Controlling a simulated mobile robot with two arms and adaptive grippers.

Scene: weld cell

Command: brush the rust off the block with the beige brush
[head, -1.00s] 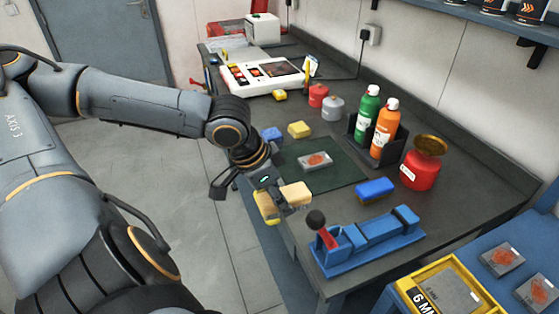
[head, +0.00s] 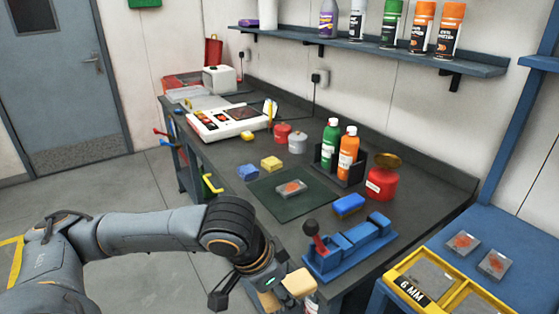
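The block (head: 281,191), a small grey plate with an orange-red rust patch on top, lies flat on the dark green mat (head: 285,210) on the workbench. My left gripper (head: 283,289) is at the bottom of the head view, in front of the bench's front edge and nearer to me than the block. It is shut on the beige brush (head: 299,281), whose pale body sticks out on the right, with a yellowish part on the left. The brush is apart from the block. My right gripper is not in view.
A blue vise (head: 350,248) with a red lever stands right of the gripper. A blue brush-like piece (head: 348,205), spray bottles (head: 347,155) and a red can (head: 381,182) are behind. More rusty plates (head: 463,243) lie on the blue table at right.

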